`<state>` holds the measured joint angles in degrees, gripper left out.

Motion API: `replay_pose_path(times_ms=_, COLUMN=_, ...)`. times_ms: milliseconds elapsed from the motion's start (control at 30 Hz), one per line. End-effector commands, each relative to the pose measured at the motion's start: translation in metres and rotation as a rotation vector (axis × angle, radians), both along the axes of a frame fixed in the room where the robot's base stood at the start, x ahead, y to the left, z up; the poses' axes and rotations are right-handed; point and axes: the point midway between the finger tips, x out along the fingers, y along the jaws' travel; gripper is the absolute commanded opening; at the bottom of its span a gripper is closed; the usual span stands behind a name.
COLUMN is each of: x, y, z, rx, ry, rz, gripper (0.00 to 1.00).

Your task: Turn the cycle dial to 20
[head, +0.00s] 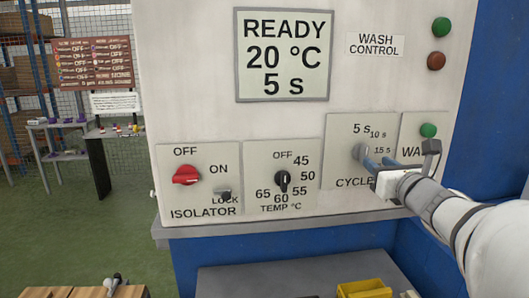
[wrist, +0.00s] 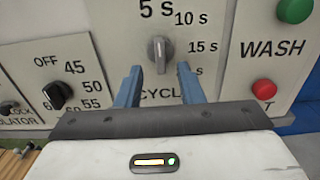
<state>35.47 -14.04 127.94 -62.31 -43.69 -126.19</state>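The cycle dial is a grey knob (head: 359,152) on a pale plate marked 5 s, 10 s and 15 s. In the wrist view the knob (wrist: 160,54) stands roughly upright, towards the 5 s mark. A further mark at lower right is partly hidden by a finger. The display (head: 284,56) reads READY, 20 °C, 5 s. My gripper (head: 374,163) is at the cycle plate, its blue fingers near the knob. In the wrist view the fingers of my gripper (wrist: 159,80) are apart, one either side below the knob, with nothing between them. Contact with the knob cannot be told.
Left of the cycle plate are the black temperature dial (head: 282,181) and the red isolator switch (head: 186,175). Right of it are the green wash button (wrist: 294,9) and a red button (wrist: 263,90). A ledge (head: 290,225) runs below; a yellow bin (head: 364,289) sits lower.

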Motion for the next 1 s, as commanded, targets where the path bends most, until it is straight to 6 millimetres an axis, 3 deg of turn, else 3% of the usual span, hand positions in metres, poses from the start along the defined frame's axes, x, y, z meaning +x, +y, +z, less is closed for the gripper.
replay_pose_path(times_ms=100, x=0.022, y=0.002, z=0.000, rx=0.003, ry=0.001, rz=0.003, gripper=0.34)
replay_pose_path(times_ms=300, x=0.046, y=0.002, z=0.000, rx=0.004, ry=0.001, rz=-0.001, gripper=0.34)
replay_pose_path(times_ms=667, x=0.054, y=0.001, z=0.000, rx=0.003, ry=0.000, rz=-0.003, gripper=0.34)
replay_pose_path(times_ms=1000, x=0.053, y=0.001, z=0.000, rx=0.004, ry=0.000, rz=-0.004, gripper=0.08)
